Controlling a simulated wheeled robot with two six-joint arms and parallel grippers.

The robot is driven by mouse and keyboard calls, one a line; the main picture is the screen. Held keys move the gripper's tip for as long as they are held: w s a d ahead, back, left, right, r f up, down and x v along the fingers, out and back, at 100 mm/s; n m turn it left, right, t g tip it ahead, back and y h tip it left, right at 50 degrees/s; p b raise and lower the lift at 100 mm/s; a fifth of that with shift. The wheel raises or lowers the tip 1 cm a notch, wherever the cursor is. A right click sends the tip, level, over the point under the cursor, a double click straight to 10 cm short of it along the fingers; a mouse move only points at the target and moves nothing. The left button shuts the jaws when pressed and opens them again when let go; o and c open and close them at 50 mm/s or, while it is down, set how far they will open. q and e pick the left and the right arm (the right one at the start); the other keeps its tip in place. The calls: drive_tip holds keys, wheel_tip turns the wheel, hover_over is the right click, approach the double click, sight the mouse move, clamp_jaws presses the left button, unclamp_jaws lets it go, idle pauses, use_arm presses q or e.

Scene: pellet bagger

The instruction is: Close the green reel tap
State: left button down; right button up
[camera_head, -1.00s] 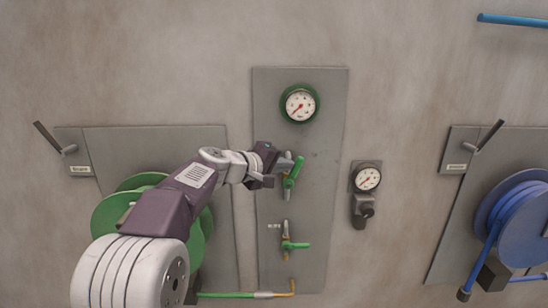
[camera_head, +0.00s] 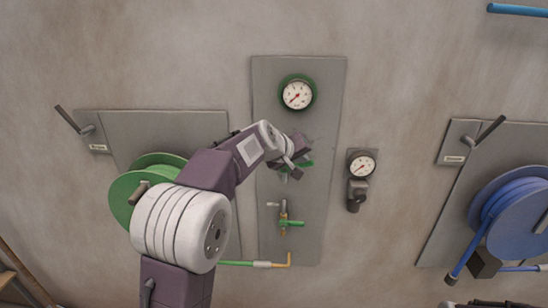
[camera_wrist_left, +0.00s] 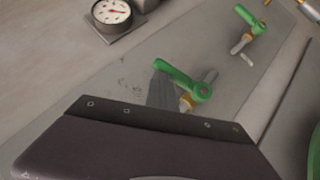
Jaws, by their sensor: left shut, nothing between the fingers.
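The upper green tap handle (camera_head: 308,163) is on the grey wall panel (camera_head: 300,130), partly hidden behind my left gripper (camera_head: 297,168). In the left wrist view this green handle (camera_wrist_left: 182,84) shows on its brass fitting, roughly parallel to the lower handle (camera_wrist_left: 248,22). The grey finger (camera_wrist_left: 161,92) appears right beside its free end; whether they touch I cannot tell. The gripper is shut and empty. The lower tap handle (camera_head: 292,224) lies level, pointing right. The green reel (camera_head: 150,180) is at the left, partly covered by my arm. My right gripper is not seen.
A green-rimmed gauge (camera_head: 297,93) is above the taps. A small gauge with a dark fitting (camera_head: 360,168) stands out to the right of the panel. A green hose (camera_head: 237,263) and brass pipe run along the bottom. A blue reel (camera_head: 515,212) is at the far right.

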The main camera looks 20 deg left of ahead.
use_arm(q)
drive_tip(key=shift+w+d+f+b, duration=0.25)
drive_tip(key=shift+d+f+b, duration=0.25)
drive_tip(key=shift+f, duration=0.15)
idle(0.3)
